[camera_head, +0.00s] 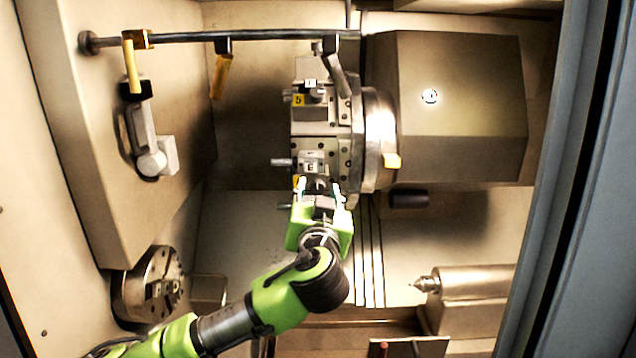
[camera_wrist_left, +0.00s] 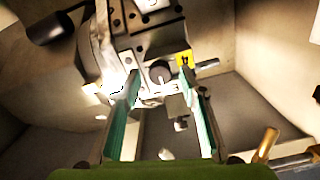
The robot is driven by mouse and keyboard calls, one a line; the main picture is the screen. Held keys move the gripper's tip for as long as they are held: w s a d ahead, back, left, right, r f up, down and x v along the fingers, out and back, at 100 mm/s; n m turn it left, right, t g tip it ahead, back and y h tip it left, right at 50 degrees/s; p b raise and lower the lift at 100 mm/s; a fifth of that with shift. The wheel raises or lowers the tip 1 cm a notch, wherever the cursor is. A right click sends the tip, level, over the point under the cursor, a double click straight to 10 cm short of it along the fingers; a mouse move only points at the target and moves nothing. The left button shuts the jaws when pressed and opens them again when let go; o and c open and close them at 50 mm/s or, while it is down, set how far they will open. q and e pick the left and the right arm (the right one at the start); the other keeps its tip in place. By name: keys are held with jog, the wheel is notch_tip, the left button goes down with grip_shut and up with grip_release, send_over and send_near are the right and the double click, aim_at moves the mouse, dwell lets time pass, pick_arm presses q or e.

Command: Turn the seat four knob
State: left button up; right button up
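The tool turret (camera_head: 375,135) stands in the middle of the machine, with several seats on its left face. The seat four label (camera_wrist_left: 184,58) is yellow and shows upside down in the left wrist view. A dark round knob (camera_wrist_left: 160,72) sits beside that label, on the seat block. My left gripper (camera_head: 320,188) is at the lower part of the turret face in the head view. It is open, and in the left wrist view its two fingers (camera_wrist_left: 169,75) are spread, one on each side of the knob, with gaps visible. In the head view the gripper mostly hides this seat. My right gripper does not show.
The yellow seat five label (camera_head: 298,99) is higher on the turret. A metal bar (camera_head: 225,36) runs across the top. A chuck (camera_head: 150,285) is at lower left and a tailstock (camera_head: 468,295) at lower right. A brass fitting (camera_wrist_left: 265,145) shows at lower right in the wrist view.

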pick_arm(q)
jog(key=shift+w, duration=0.25)
grip_shut()
